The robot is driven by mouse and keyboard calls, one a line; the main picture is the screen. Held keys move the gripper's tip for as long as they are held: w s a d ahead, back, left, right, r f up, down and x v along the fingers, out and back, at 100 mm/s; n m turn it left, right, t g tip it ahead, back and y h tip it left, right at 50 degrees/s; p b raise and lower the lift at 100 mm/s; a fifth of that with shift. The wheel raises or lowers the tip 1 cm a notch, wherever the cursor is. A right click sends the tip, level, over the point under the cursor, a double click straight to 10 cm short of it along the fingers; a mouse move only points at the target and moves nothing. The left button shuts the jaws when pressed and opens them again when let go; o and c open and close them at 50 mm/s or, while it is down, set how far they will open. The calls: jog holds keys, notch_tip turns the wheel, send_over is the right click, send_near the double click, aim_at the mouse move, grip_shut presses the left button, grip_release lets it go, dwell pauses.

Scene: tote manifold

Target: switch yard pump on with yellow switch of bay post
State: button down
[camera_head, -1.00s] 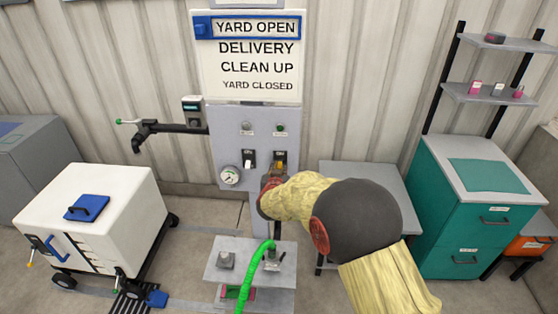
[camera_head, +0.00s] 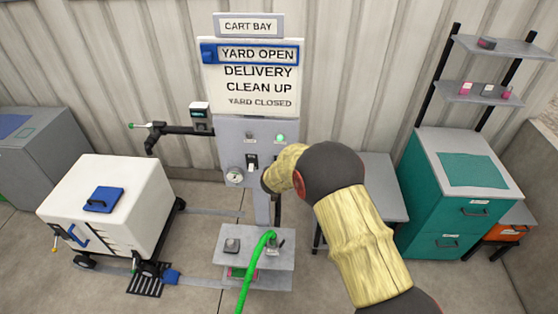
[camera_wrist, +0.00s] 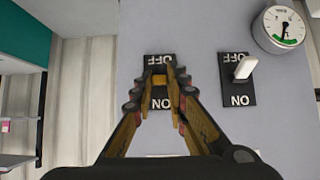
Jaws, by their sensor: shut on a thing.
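The bay post's grey panel (camera_head: 228,140) stands under the sign board. The yellow switch (camera_wrist: 159,80) sits on a black plate marked OFF and ON, both upside down in the wrist view. My gripper (camera_wrist: 162,74) is shut on this switch, one finger on each side. The fingers cover part of the plate, so I cannot tell the lever's exact position. In the head view my arm hides the switch and the gripper. A green lamp (camera_head: 280,138) above looks brightly lit.
A white-levered switch (camera_wrist: 244,67) and a round gauge (camera_wrist: 284,27) are close beside the gripped switch. A green hose (camera_head: 252,270) rises to the low shelf (camera_head: 267,262). A white cart (camera_head: 130,195) is left; a teal cabinet (camera_head: 425,205) is right.

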jog(key=shift+w+r+g+p, duration=0.2)
jog(key=shift+r+g+p, duration=0.55)
jog(key=shift+p, duration=3.1)
jog(key=p, duration=0.2)
jog(key=g+p, duration=0.1)
jog(key=p, duration=0.2)
jog(key=shift+w+f+g, duration=0.15)
jog(key=shift+g, duration=0.1)
jog(key=c, duration=1.8)
grip_release()
jog(key=shift+o, duration=0.2)
jog(key=v, duration=1.1)
jog(key=shift+s+r, duration=0.3)
